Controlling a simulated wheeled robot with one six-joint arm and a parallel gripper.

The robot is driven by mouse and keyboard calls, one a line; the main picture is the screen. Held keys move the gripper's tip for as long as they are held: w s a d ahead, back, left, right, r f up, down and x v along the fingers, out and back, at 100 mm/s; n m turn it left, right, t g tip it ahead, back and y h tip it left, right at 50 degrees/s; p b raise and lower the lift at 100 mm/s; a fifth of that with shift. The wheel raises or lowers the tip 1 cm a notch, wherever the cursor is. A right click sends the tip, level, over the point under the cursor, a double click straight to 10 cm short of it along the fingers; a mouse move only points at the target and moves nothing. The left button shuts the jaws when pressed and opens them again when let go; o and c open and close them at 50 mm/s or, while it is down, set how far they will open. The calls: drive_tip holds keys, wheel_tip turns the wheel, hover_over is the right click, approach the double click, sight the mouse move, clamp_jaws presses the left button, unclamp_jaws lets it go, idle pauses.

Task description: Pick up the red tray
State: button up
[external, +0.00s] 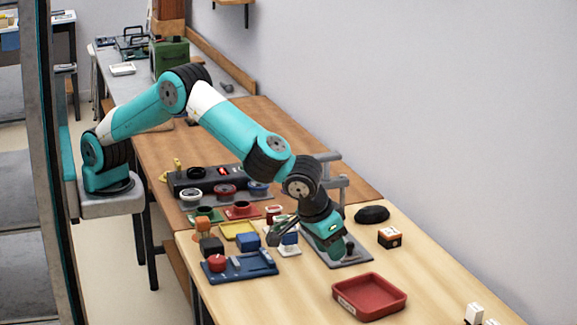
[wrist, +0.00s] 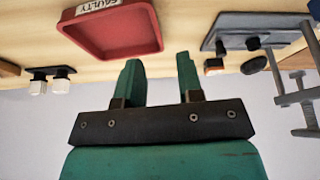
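The red tray (external: 370,297) is a shallow, empty square tray with raised walls. It lies on the light wooden table toward the lower right in the external view. It also shows in the wrist view (wrist: 112,30) at the upper left, with a white label reading "FAULTY" upside down on its wall. My gripper (external: 341,246) is above the grey plate, behind and to the left of the tray, apart from it. In the wrist view my gripper's (wrist: 159,60) two green fingers are spread with nothing between them.
A grey plate (external: 357,262) lies under my gripper. A black rounded object (external: 371,214) and an orange-and-black box (external: 390,237) are to the right. A blue tray (external: 240,266) and several small coloured parts are left. White blocks (external: 474,313) stand at lower right. Table around the red tray is clear.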

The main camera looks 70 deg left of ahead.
sight(369, 297)
drive_tip(key=x, duration=0.4)
drive_tip(key=shift+w+f, duration=0.15)
drive_tip(key=shift+f, duration=0.05)
drive_tip(key=x, duration=0.3)
drive_tip(key=p+x, duration=0.1)
drive_tip(key=x, duration=0.1)
drive_tip(key=shift+w+d, duration=0.25)
drive_tip(key=shift+d, duration=0.05)
drive_tip(key=shift+c, duration=0.2)
clamp_jaws()
